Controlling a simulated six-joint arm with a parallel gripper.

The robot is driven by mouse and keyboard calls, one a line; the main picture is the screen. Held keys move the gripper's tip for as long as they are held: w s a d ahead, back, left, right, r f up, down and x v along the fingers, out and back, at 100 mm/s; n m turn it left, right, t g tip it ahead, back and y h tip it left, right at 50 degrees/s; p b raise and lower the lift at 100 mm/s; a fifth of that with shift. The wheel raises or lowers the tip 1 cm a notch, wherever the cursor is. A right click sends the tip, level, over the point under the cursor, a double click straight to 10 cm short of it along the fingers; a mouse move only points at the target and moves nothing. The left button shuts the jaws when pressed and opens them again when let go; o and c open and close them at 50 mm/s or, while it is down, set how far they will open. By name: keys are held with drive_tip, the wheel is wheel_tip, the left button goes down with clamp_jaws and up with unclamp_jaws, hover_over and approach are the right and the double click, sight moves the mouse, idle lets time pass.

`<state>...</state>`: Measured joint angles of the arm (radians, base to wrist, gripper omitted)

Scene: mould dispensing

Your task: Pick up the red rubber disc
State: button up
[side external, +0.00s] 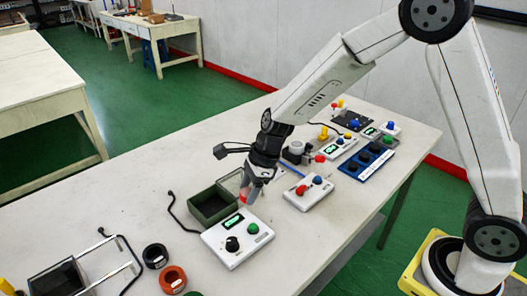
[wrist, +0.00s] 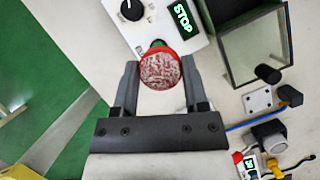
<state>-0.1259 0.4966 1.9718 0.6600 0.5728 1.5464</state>
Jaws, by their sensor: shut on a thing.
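The red rubber disc (wrist: 160,68) has a red rim and a mottled whitish-red face in the wrist view. My gripper (wrist: 160,72) has its two dark fingers against opposite sides of the disc. In the side external view my gripper (side external: 248,192) points down over the table beside the green box, with a bit of the red disc (side external: 243,198) showing at the fingertips. The disc appears held above the table. Most of it is hidden by the fingers in the side view.
A white box with a black knob, green button and lit display (side external: 237,238) is close to my gripper; its display reads STOP in the wrist view. An open dark green box (side external: 208,208) is beside it. More control boxes (side external: 309,191) stand to the right, coils (side external: 155,256) at front left.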

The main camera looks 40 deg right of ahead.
drive_tip(key=shift+s+d+r, duration=0.1)
drive_tip(key=shift+s+r, duration=0.1)
drive_tip(key=shift+s, duration=0.25)
idle(0.4)
